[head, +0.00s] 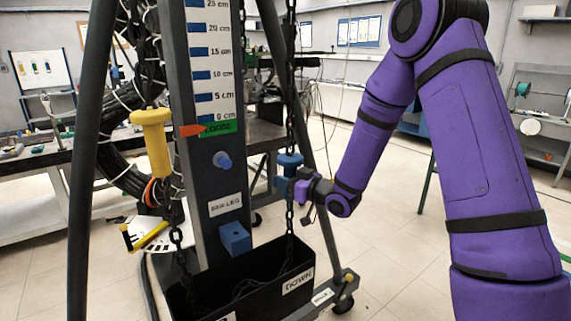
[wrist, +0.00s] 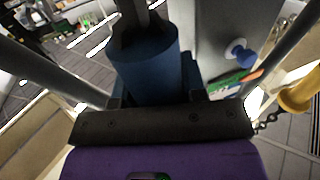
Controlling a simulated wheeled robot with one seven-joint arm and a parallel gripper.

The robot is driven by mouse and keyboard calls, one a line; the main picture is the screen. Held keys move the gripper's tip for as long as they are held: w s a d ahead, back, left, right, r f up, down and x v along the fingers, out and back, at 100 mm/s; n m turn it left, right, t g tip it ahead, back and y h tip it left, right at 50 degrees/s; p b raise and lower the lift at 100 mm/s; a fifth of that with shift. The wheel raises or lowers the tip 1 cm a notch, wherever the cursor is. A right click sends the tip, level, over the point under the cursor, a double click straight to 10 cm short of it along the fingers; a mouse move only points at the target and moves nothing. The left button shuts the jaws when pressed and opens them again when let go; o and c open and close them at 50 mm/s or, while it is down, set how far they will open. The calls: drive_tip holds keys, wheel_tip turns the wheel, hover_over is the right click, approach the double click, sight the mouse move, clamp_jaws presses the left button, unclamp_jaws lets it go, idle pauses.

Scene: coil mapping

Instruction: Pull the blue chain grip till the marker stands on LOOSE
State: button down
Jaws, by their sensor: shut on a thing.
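The blue chain grip (head: 289,163) hangs on the dark chain right of the scale post. My gripper (head: 297,181) is shut on it from the right and slightly below. In the wrist view the blue grip (wrist: 146,62) fills the space between the fingers, whose tips are partly hidden. The orange marker (head: 189,130) is level with the green LOOSE label (head: 222,128), just below the 0 cm line, and overlaps its left end. The wrist view also shows the marker (wrist: 252,76) beside the green label (wrist: 226,85).
A yellow chain grip (head: 153,145) hangs left of the post. A black chain bin (head: 254,279) marked DOWN stands below. A blue knob (head: 222,160) and a blue block (head: 234,238) sit on the post. Dark frame legs (head: 91,150) flank it; the floor at right is open.

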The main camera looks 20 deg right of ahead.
drive_tip(key=shift+f, duration=0.8)
drive_tip(key=c, duration=0.7)
unclamp_jaws()
drive_tip(key=v, duration=1.1)
drive_tip(key=shift+w, duration=0.1)
